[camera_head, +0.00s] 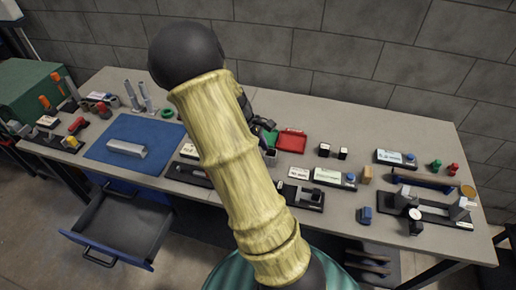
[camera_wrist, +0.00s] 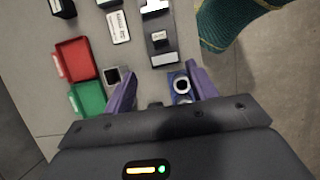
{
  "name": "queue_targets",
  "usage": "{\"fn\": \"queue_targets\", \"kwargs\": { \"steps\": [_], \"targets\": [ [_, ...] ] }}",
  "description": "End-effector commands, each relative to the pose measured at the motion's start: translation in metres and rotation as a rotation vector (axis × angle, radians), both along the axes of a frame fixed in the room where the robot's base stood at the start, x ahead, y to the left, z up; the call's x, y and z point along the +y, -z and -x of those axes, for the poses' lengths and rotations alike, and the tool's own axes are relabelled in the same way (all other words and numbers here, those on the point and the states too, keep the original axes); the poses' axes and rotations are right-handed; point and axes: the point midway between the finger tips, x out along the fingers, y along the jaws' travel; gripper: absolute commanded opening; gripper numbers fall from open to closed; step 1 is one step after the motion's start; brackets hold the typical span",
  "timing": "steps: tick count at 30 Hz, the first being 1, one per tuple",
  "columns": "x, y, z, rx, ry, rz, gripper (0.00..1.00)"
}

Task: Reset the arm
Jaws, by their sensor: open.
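My gripper (camera_wrist: 161,72) shows in the wrist view as two purple fingers spread apart. It is open, with the grey tabletop (camera_wrist: 45,105) below. A small blue piece with a pale ring (camera_wrist: 182,84) shows between the fingers, close to the right one; I cannot tell how far below it is. A small dark square block (camera_wrist: 112,75) lies beside the left finger. In the head view my arm, in a yellowish sleeve, crosses the middle of the picture and hides most of the gripper and the table behind it.
A red tray (camera_head: 291,141) lies behind my arm; it also shows in the wrist view beside a green tray (camera_wrist: 88,98). A blue mat (camera_head: 105,150) holds a metal channel (camera_head: 127,148). An open drawer (camera_head: 125,225) juts out at front left. Gauges and blocks crowd the right side.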

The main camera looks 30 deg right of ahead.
Motion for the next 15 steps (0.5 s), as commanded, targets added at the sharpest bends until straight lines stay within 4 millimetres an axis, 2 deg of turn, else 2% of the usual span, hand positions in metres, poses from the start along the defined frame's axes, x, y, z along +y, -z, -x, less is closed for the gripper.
{"fn": "queue_targets", "kwargs": {
  "steps": [10, 15],
  "targets": [
    [0.005, -0.001, 0.0, -0.019, 0.015, -0.005, 0.57],
    [0.036, -0.009, 0.005, -0.128, 0.119, -0.037, 0.57]
  ]
}}
